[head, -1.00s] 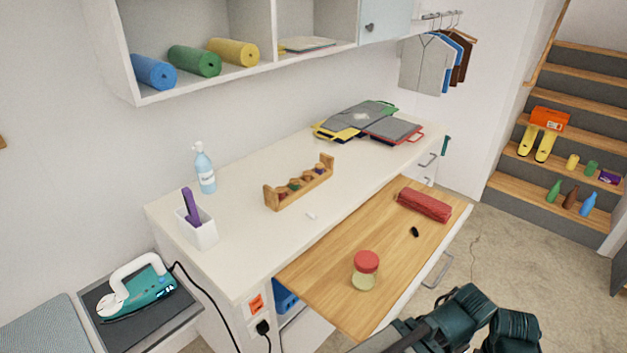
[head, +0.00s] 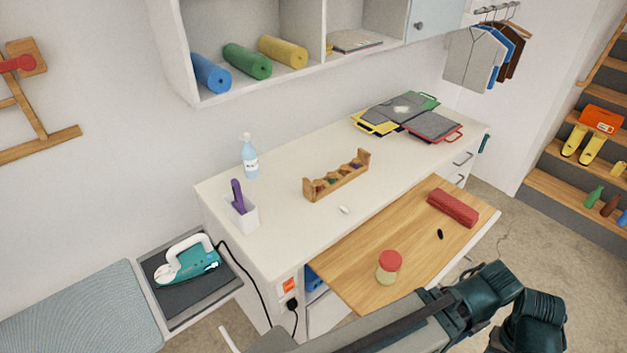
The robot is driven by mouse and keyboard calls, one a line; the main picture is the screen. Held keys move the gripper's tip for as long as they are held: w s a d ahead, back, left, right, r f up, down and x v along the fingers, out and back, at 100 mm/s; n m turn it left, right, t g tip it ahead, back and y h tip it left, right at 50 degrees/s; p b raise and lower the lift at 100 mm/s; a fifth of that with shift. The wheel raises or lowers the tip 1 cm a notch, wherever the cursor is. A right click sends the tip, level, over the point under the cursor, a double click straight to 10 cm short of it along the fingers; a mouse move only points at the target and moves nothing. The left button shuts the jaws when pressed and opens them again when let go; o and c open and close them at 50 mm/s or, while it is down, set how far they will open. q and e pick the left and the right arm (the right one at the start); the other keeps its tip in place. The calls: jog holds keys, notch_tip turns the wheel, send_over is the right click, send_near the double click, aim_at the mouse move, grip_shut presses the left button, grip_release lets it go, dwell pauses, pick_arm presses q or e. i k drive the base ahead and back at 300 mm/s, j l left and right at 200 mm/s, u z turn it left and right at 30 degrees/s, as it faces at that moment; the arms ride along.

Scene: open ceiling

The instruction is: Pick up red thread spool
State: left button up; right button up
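A small wooden rack (head: 338,178) stands on the white countertop, with several small coloured spools in it. Reddish and green spots show between its slats, but they are too small to tell which is the red thread spool. Another red object (head: 17,63) sits on a wooden frame on the wall at the upper left; I cannot tell if it is a spool. One of my dark arms shows at the lower right, but neither gripper shows in the head view.
A pulled-out wooden board (head: 410,243) carries a red-lidded jar (head: 389,266), a red roll (head: 453,208) and a small black item (head: 440,234). An iron (head: 188,262) is at left.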

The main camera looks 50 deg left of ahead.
aim_at(319, 182)
jog(key=u, duration=1.6)
